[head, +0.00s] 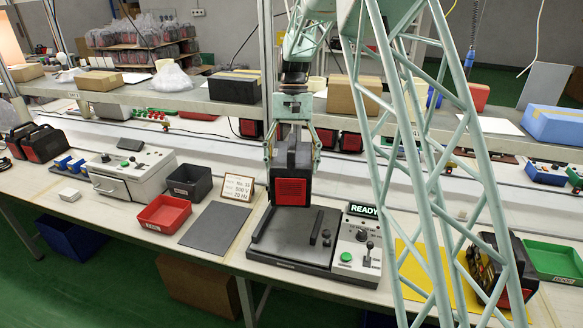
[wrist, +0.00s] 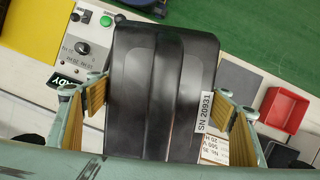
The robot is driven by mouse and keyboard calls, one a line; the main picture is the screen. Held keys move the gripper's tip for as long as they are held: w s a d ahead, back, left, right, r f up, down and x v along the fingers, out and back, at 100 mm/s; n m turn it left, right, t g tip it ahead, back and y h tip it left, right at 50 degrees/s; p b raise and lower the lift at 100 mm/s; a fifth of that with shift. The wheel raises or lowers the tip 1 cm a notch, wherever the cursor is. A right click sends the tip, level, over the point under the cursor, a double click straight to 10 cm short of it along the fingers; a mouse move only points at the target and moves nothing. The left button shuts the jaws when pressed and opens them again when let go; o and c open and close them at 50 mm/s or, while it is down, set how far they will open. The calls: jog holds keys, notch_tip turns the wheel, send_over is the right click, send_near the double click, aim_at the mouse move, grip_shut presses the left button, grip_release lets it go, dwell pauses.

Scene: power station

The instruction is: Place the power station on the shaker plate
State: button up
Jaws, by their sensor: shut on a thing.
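The power station (head: 291,191) is a black, upright block with a red grille facing the head camera. My gripper (head: 291,148) is shut on its sides from above; the wrist view shows its dark ribbed top (wrist: 160,95) between the two padded fingers, with a label SN 20931 on it. The shaker plate (head: 287,246) is a black flat plate with raised side bars, on a grey base. In the head view the power station's lower edge meets the back part of the plate; I cannot tell whether it touches or hovers. It hides the plate in the wrist view.
Right of the plate is a control panel (head: 358,247) with a READY display and green button. Left are a small sign (head: 237,188), a grey mat (head: 214,227) and a red tray (head: 164,214). A shelf (head: 200,98) with boxes runs behind my gripper.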

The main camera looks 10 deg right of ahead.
jog(key=shift+a+r, duration=0.15)
jog(key=shift+w+a+f+p, duration=0.1)
jog(key=shift+f+p, duration=0.3)
jog(key=shift+p, duration=0.45)
jog(key=f+p, duration=0.1)
jog(key=p, duration=0.1)
jog(key=f+m+p, duration=0.1)
jog(key=f+p, duration=0.1)
jog(key=shift+a+p, duration=0.2)
jog(key=shift+p, duration=0.2)
jog(key=f+p, duration=0.1)
jog(key=p, duration=0.1)
jog(key=s+f+m+p, duration=0.1)
jog(key=p, duration=0.1)
jog(key=f+p, duration=0.1)
jog(key=p, duration=0.1)
jog(key=shift+s+a+f+m+y, duration=0.2)
jog(key=shift+s+m+y, duration=0.1)
jog(key=shift+m, duration=0.1)
jog(key=shift+f, duration=0.2)
jog(key=shift+f, duration=0.25)
dwell(0.7)
notch_tip(320, 180, down, 6)
jog(key=b, duration=0.2)
dwell(0.8)
jog(key=shift+f, duration=0.6)
dwell(1.2)
